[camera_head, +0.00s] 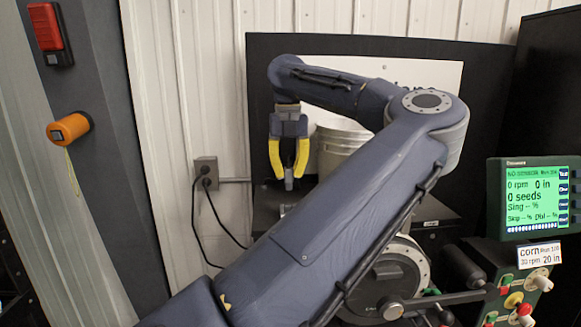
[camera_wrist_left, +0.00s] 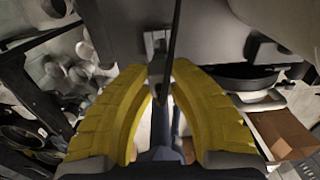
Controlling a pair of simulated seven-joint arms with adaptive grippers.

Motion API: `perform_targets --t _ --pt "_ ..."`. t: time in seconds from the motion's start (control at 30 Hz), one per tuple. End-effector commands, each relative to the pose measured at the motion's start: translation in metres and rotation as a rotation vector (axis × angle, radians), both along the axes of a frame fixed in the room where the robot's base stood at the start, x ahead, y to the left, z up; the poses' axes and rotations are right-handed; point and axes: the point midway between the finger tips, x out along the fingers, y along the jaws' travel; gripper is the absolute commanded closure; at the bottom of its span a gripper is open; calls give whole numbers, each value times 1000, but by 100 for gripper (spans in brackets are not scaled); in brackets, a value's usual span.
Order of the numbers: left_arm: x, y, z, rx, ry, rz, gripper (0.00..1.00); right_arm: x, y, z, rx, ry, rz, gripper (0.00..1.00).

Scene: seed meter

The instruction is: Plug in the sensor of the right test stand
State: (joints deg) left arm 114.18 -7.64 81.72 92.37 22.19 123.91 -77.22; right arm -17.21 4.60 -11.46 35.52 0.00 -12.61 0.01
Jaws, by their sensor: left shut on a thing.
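My left gripper (camera_head: 288,172) has yellow fingers and points down in the middle of the head view. It is shut on a small grey connector (camera_head: 289,184), which sticks out below the fingertips. In the left wrist view the connector (camera_wrist_left: 157,42) sits between the yellow fingertips, with a dark cable running from it. The test stand's green-screened monitor (camera_head: 535,197) is at the right; it shows 0 rpm and 0 seeds, and its small top line seems to read no sensor. The round seed meter (camera_head: 402,272) is partly hidden behind my left arm. I cannot make out a socket. My right gripper is not in view.
A white bucket (camera_head: 342,145) stands behind my left gripper. A control panel with knobs (camera_head: 512,300) and a corn label card (camera_head: 540,256) sits below the monitor. A wall outlet (camera_head: 205,170) with black cords is at the left. An orange object (camera_head: 69,128) hangs on the grey post.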

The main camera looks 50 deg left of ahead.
Motion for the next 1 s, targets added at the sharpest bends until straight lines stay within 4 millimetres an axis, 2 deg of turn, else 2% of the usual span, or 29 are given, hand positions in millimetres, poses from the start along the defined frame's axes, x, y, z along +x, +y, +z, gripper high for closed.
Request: perform_targets --t 1.0 --pt "0 0 -57 0 0 1 100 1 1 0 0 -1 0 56"
